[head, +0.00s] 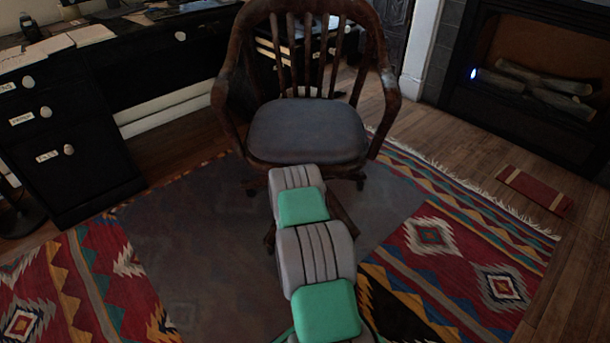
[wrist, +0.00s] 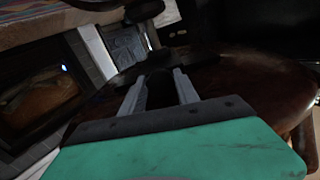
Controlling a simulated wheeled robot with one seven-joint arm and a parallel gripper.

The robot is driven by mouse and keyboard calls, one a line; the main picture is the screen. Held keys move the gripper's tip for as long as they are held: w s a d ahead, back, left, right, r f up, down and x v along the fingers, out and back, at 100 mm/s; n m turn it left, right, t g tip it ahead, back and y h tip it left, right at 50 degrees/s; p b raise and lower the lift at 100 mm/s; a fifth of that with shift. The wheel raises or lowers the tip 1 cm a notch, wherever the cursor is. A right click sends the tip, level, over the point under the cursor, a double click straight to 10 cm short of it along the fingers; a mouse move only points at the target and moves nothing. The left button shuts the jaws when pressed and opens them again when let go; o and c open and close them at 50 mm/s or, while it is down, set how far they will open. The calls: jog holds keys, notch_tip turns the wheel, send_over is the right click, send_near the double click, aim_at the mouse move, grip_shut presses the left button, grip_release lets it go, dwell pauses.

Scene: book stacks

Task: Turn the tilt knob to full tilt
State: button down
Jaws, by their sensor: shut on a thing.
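A wooden armchair (head: 229,95) with a grey seat pad (head: 305,130) stands ahead in the head view. My arm reaches low toward its base, and the seat hides my gripper in that view. In the wrist view, my gripper (wrist: 157,82) has its two grey fingers close on either side of a dark piece, which appears to be the tilt knob (wrist: 158,90). The brown wood of the chair seat (wrist: 245,85) curves around behind the fingers. The knob's outline is dark, and its turn setting cannot be read.
A black desk (head: 100,125) stands at the left, and a fireplace (head: 545,85) at the right. A patterned rug (head: 470,260) lies under the chair. A red block-like object (head: 535,190) lies on the wooden floor at the right. The chair legs surround my arm's end.

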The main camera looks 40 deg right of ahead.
jog(key=shift+d+n, duration=0.1)
jog(key=shift+n, duration=3.5)
jog(key=c, duration=0.9)
grip_release()
jog(key=shift+s, duration=0.1)
jog(key=v, duration=0.7)
jog(key=shift+s+a, duration=0.25)
